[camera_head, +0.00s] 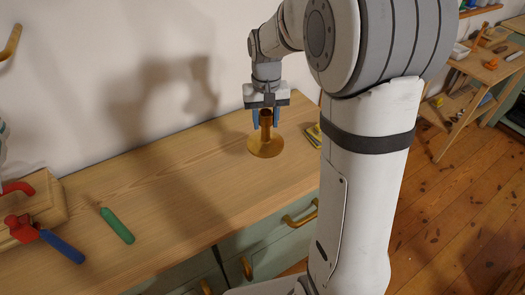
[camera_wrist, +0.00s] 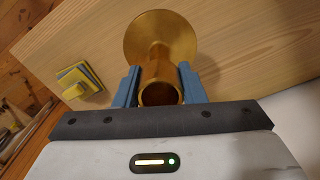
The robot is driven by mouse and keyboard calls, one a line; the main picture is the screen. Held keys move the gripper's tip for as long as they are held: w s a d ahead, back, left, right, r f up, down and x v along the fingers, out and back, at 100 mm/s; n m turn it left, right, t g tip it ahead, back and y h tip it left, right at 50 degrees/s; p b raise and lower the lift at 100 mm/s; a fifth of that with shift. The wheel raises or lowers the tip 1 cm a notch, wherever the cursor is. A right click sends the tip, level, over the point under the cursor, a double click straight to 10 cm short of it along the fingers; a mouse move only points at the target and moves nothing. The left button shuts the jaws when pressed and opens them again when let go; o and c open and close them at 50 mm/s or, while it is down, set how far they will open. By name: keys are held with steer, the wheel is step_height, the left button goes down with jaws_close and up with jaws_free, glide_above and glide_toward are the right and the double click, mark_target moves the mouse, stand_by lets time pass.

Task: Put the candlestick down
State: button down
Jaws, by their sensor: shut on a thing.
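The candlestick (camera_head: 266,144) is brass-coloured, with a round flared base and a hollow tube on top. My gripper (camera_head: 266,118) points down over the wooden counter and is shut on its tube. The candlestick is upright or nearly so, base downward; I cannot tell whether the base touches the counter (camera_head: 185,195). In the wrist view the blue fingers of my gripper (camera_wrist: 160,88) lie on either side of the candlestick's tube (camera_wrist: 158,72), with the round base (camera_wrist: 160,28) beyond.
A yellow item (camera_wrist: 78,82) lies close to the candlestick. The middle of the counter is clear.

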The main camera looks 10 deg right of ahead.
mark_target(265, 145)
steer(key=shift+w+f, duration=0.2)
steer(key=shift+f, duration=0.1)
step_height(265, 145, down, 9)
steer(key=shift+f+p, duration=0.1)
steer(key=shift+p, duration=0.3)
steer(key=shift+f, duration=0.15)
steer(key=c, duration=0.9)
jaws_free()
